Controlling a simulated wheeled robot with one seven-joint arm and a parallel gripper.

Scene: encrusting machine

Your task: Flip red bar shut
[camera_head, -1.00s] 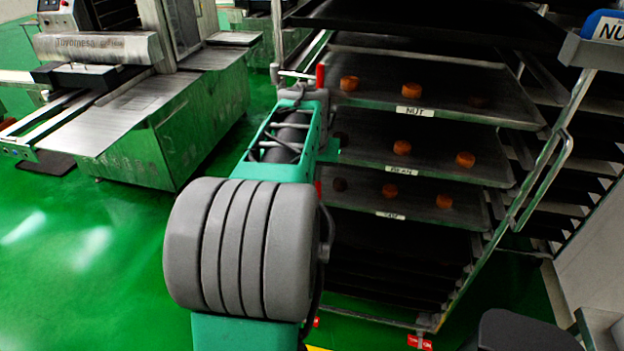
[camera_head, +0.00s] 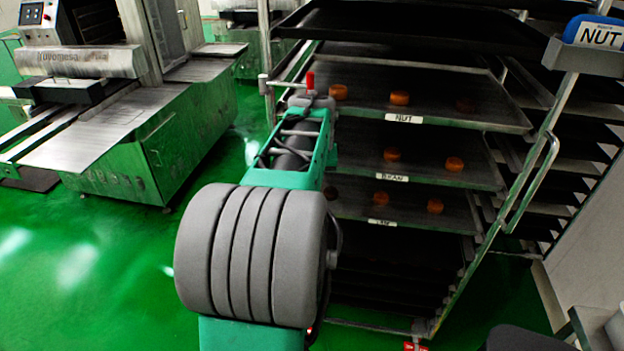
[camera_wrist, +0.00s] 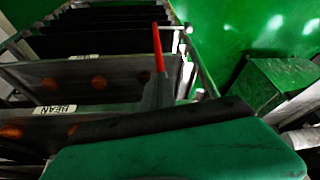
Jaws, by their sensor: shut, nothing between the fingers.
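My gripper (camera_head: 310,82) is at the far end of my arm, by the upper left front corner of the tray rack. A thin metal bar (camera_head: 265,92) stands upright just left of my gripper. My arm hides part of the rack's left side. I cannot tell whether my fingers touch the rack.
A steel and green machine (camera_head: 150,150) stands at the left. The green floor (camera_head: 110,270) between is clear.

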